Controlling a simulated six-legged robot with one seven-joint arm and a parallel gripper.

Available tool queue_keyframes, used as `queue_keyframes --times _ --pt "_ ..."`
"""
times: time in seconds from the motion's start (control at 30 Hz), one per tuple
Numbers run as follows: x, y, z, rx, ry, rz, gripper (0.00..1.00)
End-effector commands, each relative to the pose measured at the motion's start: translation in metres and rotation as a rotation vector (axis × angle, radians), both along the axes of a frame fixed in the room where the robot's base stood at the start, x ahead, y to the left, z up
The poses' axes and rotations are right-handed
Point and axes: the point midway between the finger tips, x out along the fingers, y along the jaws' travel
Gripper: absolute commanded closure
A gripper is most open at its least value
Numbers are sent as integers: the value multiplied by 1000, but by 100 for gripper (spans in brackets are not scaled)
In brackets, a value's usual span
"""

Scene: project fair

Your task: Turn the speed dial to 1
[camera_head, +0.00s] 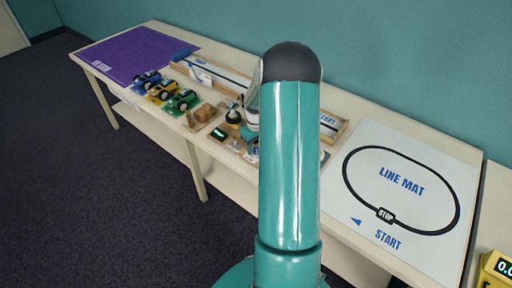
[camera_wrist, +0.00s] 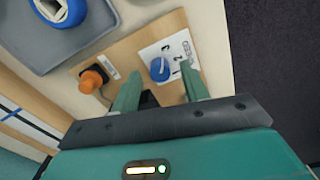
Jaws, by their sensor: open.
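The blue speed dial (camera_wrist: 160,69) sits on a white label plate (camera_wrist: 180,48) fixed to a wooden board (camera_wrist: 122,58) in the wrist view. The plate carries dark lettering and small marks; I cannot tell which number the dial points at. My gripper (camera_wrist: 160,84) is open, with one green finger on each side of the dial in the picture. I cannot tell whether the fingers touch it or are still above it. In the head view my own arm hides most of the gripper and the dial is not clear.
An orange knob (camera_wrist: 92,80) stands on the same board, left of the fingers. A grey tray (camera_wrist: 85,38) holds a blue and white round thing. In the head view, toy cars (camera_head: 182,101), a purple mat (camera_head: 135,52) and the line mat (camera_head: 410,190) lie along the table.

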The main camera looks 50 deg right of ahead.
Motion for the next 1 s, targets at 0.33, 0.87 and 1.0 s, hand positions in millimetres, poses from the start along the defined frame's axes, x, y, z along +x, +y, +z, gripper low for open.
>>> queue_keyframes --times 0.33,0.87,1.0 --pt "0 0 -9 0 0 0 55" --pt "0 0 -9 0 0 -12 100" --pt "0 1 -9 -1 0 -49 100"
